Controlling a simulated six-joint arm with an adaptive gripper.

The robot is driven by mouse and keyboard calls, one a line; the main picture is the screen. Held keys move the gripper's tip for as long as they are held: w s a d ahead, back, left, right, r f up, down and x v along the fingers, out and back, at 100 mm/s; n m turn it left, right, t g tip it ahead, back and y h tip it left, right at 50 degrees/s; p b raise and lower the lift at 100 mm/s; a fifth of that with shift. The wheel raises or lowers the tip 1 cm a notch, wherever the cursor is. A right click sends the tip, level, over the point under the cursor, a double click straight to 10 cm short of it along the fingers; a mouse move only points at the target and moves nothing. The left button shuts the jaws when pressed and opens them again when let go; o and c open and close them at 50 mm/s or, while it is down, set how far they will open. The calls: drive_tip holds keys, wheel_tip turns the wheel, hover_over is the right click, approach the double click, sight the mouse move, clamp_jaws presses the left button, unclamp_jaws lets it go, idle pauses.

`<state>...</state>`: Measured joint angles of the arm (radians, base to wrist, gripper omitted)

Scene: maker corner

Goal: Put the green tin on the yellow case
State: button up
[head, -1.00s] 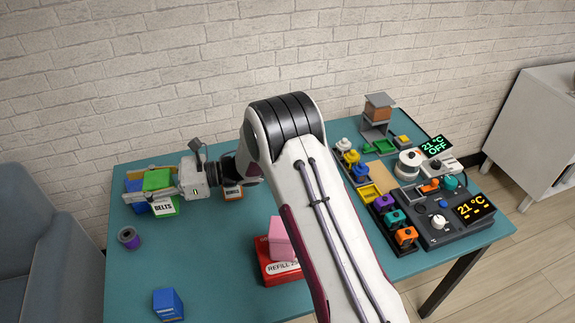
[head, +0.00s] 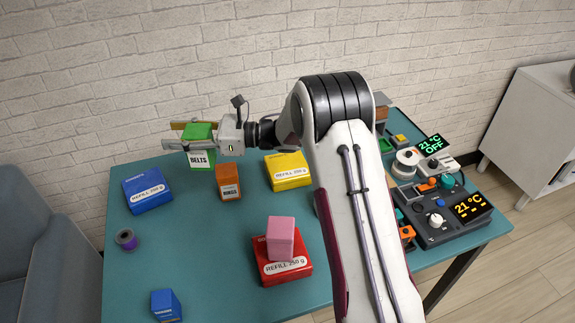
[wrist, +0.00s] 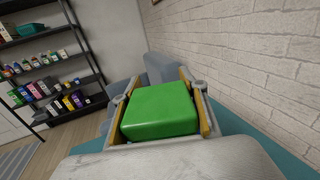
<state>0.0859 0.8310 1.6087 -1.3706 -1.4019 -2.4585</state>
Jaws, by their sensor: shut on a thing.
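The green tin (head: 198,133), with a white BELTS label, is held between the fingers of my gripper (head: 176,134) in the head view. It appears raised above the back left of the table. The wrist view shows the tin's green top (wrist: 160,110) between both fingers of my gripper (wrist: 154,90). The yellow case (head: 289,163), labelled REFILL, lies flat on the table to the right of the tin and lower in the picture. Its visible top is bare. My arm passes just to its right.
An orange RINGS tin (head: 228,180) stands between the green tin and the yellow case. A blue case (head: 147,188) lies at left. A pink block (head: 281,238) sits on a red case (head: 283,270). A spool (head: 126,239) and a blue tin (head: 166,305) stand at front left.

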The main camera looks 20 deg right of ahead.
drive_tip(key=w+d+m+t+h, duration=0.2)
drive_tip(key=w+d+m+t, duration=0.1)
drive_tip(key=d, duration=1)
drive_tip(key=w+d+m+t+h, duration=0.2)
drive_tip(key=w+d+t, duration=0.15)
drive_tip(key=d, duration=1.05)
drive_tip(key=shift+s+f, duration=0.1)
drive_tip(key=shift+f, duration=2.35)
drive_tip(key=shift+f, duration=0.1)
wheel_tip(320, 180, down, 6)
drive_tip(key=shift+a, duration=0.1)
drive_tip(key=shift+f, duration=1.9)
drive_tip(key=shift+f, duration=0.1)
